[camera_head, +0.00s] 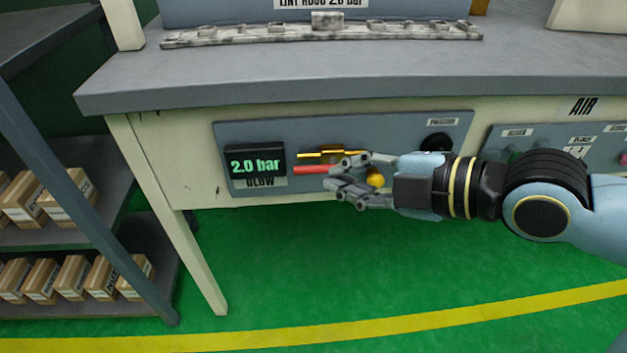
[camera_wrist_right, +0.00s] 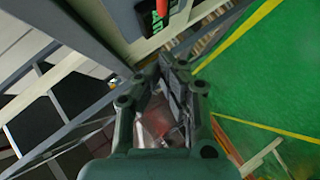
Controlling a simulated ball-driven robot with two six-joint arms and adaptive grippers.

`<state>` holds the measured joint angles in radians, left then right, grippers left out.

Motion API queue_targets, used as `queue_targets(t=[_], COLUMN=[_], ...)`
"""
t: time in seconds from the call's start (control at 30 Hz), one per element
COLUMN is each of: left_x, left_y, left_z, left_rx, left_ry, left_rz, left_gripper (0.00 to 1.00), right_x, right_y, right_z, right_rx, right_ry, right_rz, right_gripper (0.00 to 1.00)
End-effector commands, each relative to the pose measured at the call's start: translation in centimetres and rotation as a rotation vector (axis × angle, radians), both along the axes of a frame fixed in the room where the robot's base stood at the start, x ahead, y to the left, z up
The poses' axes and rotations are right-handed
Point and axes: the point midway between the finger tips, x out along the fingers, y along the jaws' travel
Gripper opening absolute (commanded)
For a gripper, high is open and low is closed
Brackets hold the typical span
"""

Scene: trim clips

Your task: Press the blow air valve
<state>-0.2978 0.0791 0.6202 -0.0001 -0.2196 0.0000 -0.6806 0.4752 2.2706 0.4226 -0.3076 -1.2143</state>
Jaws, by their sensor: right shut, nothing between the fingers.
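The blow air valve is on a grey panel (camera_head: 400,128) on the front of the bench. Its red lever (camera_head: 311,170) points left, just beside a brass valve body (camera_head: 325,154). A display (camera_head: 255,164) left of it reads 2.0 bar, above a BLOW label. My right gripper (camera_head: 332,174) reaches in from the right, with its fingertips at the lever's right end; I cannot tell whether they touch it. It is shut and holds nothing. The right wrist view shows its fingers (camera_wrist_right: 165,72) below the red lever (camera_wrist_right: 162,8). My left gripper is not in view.
The grey bench top (camera_head: 400,75) overhangs the panel. A mottled strip with clips (camera_head: 320,33) lies on it. A shelf with several cartons (camera_head: 60,195) stands at the left. A second panel (camera_head: 550,145) labelled AIR is at the right, behind my arm. The green floor below is clear.

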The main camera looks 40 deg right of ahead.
Motion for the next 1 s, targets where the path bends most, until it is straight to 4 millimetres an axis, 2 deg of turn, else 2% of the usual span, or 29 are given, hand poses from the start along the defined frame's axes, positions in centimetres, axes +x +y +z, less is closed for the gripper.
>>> queue_targets(t=[0.03, 0.23, 0.4, 0.6, 1.0], left_x=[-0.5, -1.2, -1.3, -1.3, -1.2], left_y=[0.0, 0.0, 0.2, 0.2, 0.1], left_z=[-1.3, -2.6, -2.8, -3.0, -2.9], left_rx=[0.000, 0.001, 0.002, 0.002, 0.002], left_ry=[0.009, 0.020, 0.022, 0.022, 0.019], left_rz=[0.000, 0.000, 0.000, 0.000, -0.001], left_gripper=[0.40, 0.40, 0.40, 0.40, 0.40], right_x=[1.1, 4.8, 6.5, 7.4, 7.5], right_y=[0.3, 1.6, 0.5, -0.1, -0.1], right_z=[-1.0, -2.3, -3.6, -4.2, -4.3], right_rx=[0.004, 0.005, -0.001, 0.001, -0.001], right_ry=[-0.003, -0.002, 0.000, -0.001, 0.001], right_rz=[-0.004, -0.003, 0.002, 0.002, 0.001], right_gripper=[0.00, 0.00, 0.00, 0.00, 0.00])
